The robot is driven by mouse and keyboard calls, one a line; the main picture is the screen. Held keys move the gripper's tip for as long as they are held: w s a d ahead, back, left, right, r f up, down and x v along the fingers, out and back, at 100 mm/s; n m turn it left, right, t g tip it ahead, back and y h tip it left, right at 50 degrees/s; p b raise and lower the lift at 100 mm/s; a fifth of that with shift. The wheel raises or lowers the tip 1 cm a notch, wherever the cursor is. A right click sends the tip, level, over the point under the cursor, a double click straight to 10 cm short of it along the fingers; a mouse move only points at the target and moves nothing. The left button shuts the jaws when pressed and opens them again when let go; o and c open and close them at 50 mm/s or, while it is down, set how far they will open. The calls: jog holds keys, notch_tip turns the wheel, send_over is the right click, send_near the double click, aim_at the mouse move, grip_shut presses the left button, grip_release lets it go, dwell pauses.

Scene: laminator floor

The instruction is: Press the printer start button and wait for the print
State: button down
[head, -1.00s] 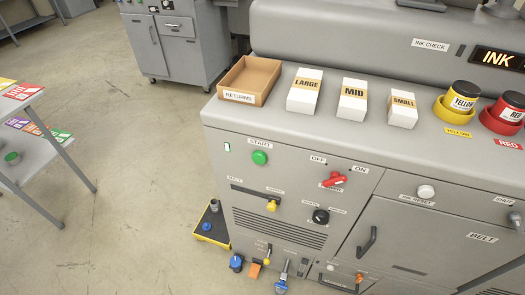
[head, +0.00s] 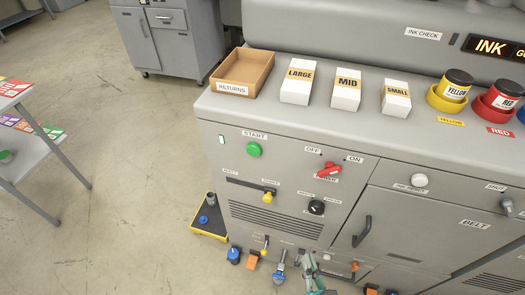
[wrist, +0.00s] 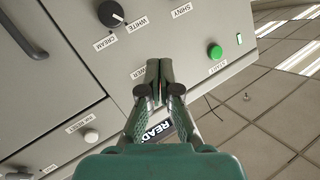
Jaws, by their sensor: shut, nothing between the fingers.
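The start button (head: 254,150) is a round green knob under a START label on the grey machine's front. It also shows in the wrist view (wrist: 214,52), right of the fingers, with its label close by. My gripper (head: 309,257) enters the head view at the bottom, below the button and to its right. In the wrist view my gripper (wrist: 153,66) has its dark green fingers together, empty and apart from the button. A small lit green lamp (head: 222,140) sits left of the button. A dark READY sign (wrist: 158,130) is partly hidden behind the fingers.
Near the button are a red power switch (head: 328,169), a yellow slider knob (head: 269,196) and a black dial (head: 316,207). A returns tray (head: 240,72), white boxes and ink pots stand on top. The floor to the left (head: 130,150) is mostly clear.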

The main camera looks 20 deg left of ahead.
aim_at(254, 150)
jog(key=w+a+r+g+y, duration=0.1)
jog(key=w+a+r, duration=0.2)
jog(key=a, duration=0.4)
jog(key=w+a+r+n+y, duration=0.1)
jog(key=w+a+r+y, duration=0.1)
jog(key=a, duration=0.4)
jog(key=w+a+r+g+y, duration=0.1)
jog(key=w+a+r+y, duration=0.1)
jog(key=w+a+r, duration=0.2)
jog(key=a+r, duration=0.1)
jog(key=a, duration=0.2)
jog(key=shift+a+r+n+g, duration=0.3)
jog(key=shift+r, duration=0.1)
jog(key=shift+w, duration=0.15)
jog(key=w, duration=0.8)
jog(key=shift+w, duration=0.25)
jog(key=shift+w, duration=0.1)
jog(key=shift+w, duration=0.3)
